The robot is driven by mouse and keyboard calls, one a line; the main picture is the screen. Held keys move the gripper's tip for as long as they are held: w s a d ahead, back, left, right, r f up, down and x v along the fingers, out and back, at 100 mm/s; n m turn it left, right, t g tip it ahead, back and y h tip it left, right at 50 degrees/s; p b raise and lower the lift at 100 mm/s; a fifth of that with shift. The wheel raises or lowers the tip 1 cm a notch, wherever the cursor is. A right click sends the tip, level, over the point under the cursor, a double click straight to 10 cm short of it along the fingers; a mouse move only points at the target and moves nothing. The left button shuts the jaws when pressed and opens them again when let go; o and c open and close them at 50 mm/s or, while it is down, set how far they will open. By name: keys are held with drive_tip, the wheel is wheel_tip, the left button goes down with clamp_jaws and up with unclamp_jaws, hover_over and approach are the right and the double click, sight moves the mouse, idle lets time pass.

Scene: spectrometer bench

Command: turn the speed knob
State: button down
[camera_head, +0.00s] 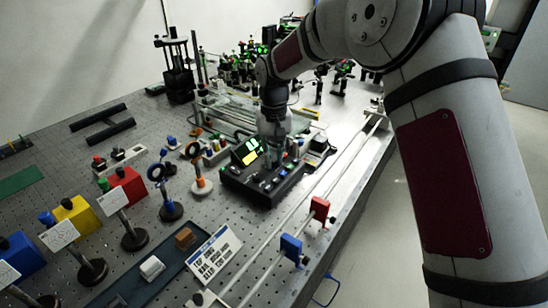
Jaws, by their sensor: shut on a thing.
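A black control box (262,188) with small buttons on its sloped front and a lit green-yellow display (248,151) sits on the perforated bench. My arm reaches in from the right and points down at the box. My gripper (273,150) is at the back part of the box, just right of the display, shut on the speed knob. The knob itself is hidden behind the fingers and too small to make out, so its angle cannot be told.
Ring-shaped holders on posts (200,180) stand left of the box. A red block (319,208) and a blue block (291,246) sit on rails at the bench's right edge. Optics crowd the back. A white label card (213,255) lies in front.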

drive_tip(key=n+b, duration=0.1)
drive_tip(key=n, duration=0.3)
drive_tip(key=shift+a+n+b, duration=0.1)
drive_tip(key=shift+n+b, duration=0.25)
drive_tip(key=shift+n, duration=0.05)
idle(0.4)
